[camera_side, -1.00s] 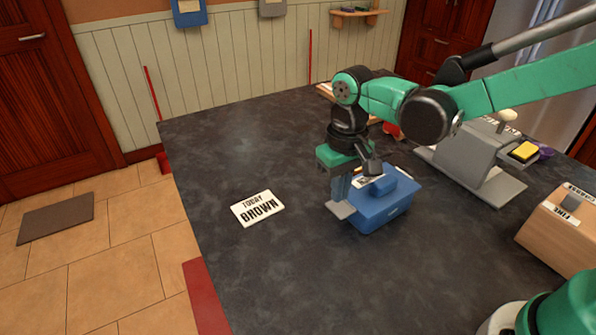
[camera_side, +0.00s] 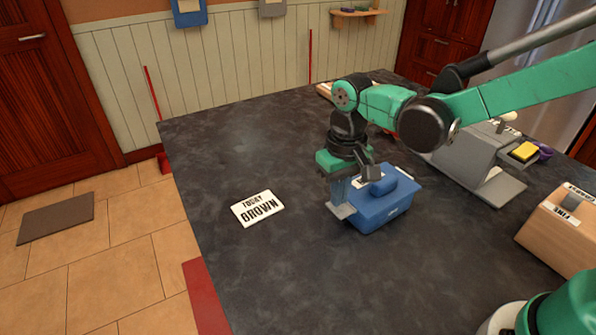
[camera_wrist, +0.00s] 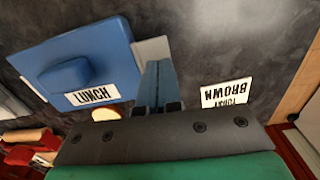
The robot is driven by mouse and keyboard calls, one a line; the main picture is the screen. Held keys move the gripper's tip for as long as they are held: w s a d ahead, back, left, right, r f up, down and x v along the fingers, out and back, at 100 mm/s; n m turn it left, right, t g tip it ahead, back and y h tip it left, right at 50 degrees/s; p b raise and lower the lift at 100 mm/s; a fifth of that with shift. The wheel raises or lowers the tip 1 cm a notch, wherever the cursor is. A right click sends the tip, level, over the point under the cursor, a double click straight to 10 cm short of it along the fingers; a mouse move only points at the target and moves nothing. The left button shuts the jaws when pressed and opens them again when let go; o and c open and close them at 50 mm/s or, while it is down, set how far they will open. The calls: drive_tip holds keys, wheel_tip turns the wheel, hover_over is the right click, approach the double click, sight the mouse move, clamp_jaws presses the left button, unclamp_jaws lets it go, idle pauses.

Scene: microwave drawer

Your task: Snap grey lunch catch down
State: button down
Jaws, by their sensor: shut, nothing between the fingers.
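The blue lunch box (camera_side: 385,210) stands on the dark table; a white LUNCH label shows on its lid in the wrist view (camera_wrist: 92,95). The grey catch (camera_side: 341,211) sticks out like a flap from the box's left end. In the wrist view the catch (camera_wrist: 152,48) lies beside the lid, partly hidden behind the fingers. My gripper (camera_side: 340,203) is shut and empty, pointing down directly over the catch. Its fingertips (camera_wrist: 158,66) overlap the catch in both views; I cannot tell if they touch it.
A white card reading TODAY BROWN (camera_side: 257,208) lies left of the box. A grey stand (camera_side: 475,165) and a wooden box (camera_side: 560,228) are to the right.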

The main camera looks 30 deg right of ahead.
drive_tip(key=shift+f, duration=1.45)
drive_tip(key=shift+r, duration=4.05)
drive_tip(key=s+d+r+t, duration=0.2)
drive_tip(key=s+d+t, duration=0.4)
drive_tip(key=d+t, duration=0.1)
drive_tip(key=shift+s+d, duration=0.15)
drive_tip(key=shift+d, duration=0.25)
